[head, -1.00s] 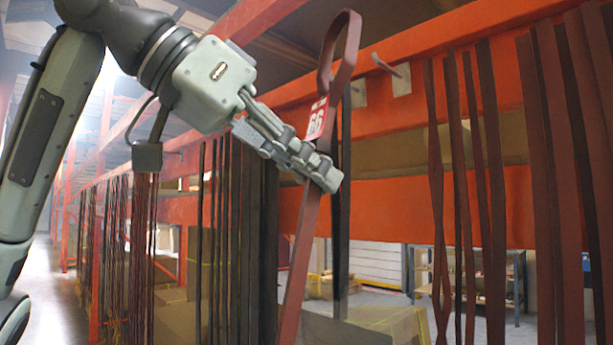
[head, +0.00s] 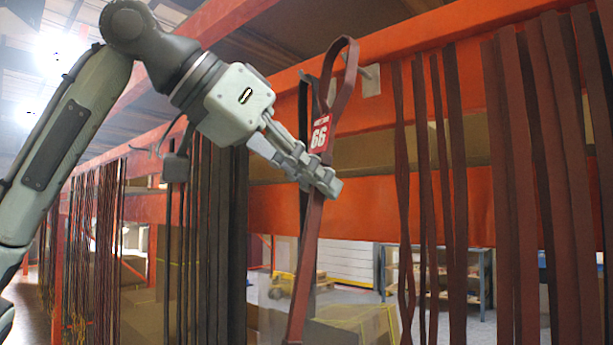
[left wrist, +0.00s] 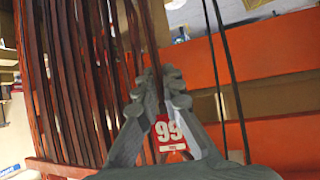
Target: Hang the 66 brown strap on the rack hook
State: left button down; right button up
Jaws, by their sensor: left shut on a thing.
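The brown strap (head: 309,235) with the red and white 66 tag (head: 320,133) hangs from my left gripper (head: 326,184). The gripper is shut on it just below the tag. Its open loop (head: 349,72) stands up above the fingers. A bare rack hook (head: 370,76) on a pale plate is just right of the loop in the head view. The loop's right edge looks close to its tip; I cannot tell whether they touch or differ in depth. In the left wrist view the tag (left wrist: 170,133) appears upside down between the fingers (left wrist: 166,80). My right gripper is not in view.
Dark straps (head: 210,220) hang left of the gripper, and a dark strap (head: 303,120) hangs behind it. Several brown straps (head: 530,170) hang to the right, close to the bare hook. The orange rack beam (head: 440,60) runs behind. A shelf unit (head: 440,275) stands beyond.

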pick_arm(q)
jog(key=shift+w+a+x, duration=0.1)
jog(key=shift+w+x, duration=0.1)
jog(key=shift+x, duration=0.8)
jog(key=shift+w+a+x, duration=0.1)
jog(key=shift+w+x, duration=0.1)
jog(key=shift+x, duration=0.8)
jog(key=shift+r, duration=0.15)
jog(key=c, duration=1.6)
grip_release()
jog(key=shift+a, duration=0.1)
jog(key=v, duration=1.2)
